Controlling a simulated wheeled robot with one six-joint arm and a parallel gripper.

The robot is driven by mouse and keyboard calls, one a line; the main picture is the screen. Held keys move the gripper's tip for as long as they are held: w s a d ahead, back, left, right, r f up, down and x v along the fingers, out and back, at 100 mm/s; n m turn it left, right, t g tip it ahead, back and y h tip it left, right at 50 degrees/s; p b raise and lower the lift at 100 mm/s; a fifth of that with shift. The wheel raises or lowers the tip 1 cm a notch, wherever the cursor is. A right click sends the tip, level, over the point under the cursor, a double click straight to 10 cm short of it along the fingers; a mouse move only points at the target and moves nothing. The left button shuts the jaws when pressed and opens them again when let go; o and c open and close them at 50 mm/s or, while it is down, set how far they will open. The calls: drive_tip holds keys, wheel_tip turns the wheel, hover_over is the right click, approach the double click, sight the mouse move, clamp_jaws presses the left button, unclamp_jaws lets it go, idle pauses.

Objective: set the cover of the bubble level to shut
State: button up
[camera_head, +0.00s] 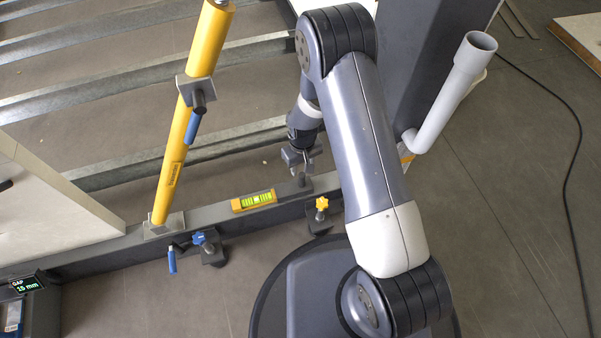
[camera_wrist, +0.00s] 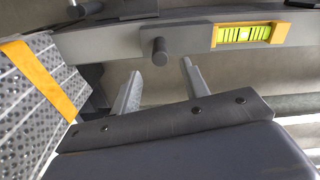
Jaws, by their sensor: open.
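The bubble level (camera_head: 254,201) is a yellow-orange block with a bright green vial, lying on the dark grey beam (camera_head: 222,212). It also shows at the upper right of the wrist view (camera_wrist: 250,34). My gripper (camera_head: 297,160) is above the beam, to the right of the level. In the wrist view my gripper (camera_wrist: 160,72) is open and empty, its two fingers apart. A short dark round peg (camera_wrist: 160,50) on the beam shows just beyond the gap between the fingertips.
A yellow diagonal strut (camera_head: 188,130) stands left of the level. A blue-handled clamp (camera_head: 207,247) and a yellow-knobbed clamp (camera_head: 321,205) sit along the beam's near side. A grey pipe (camera_head: 450,95) rises at right. Metal crossbars (camera_head: 150,97) lie behind.

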sight(302, 180)
wheel_tip(302, 180, down, 9)
drive_tip(key=b, duration=0.3)
drive_tip(key=shift+f, duration=0.15)
clamp_jaws()
idle(0.3)
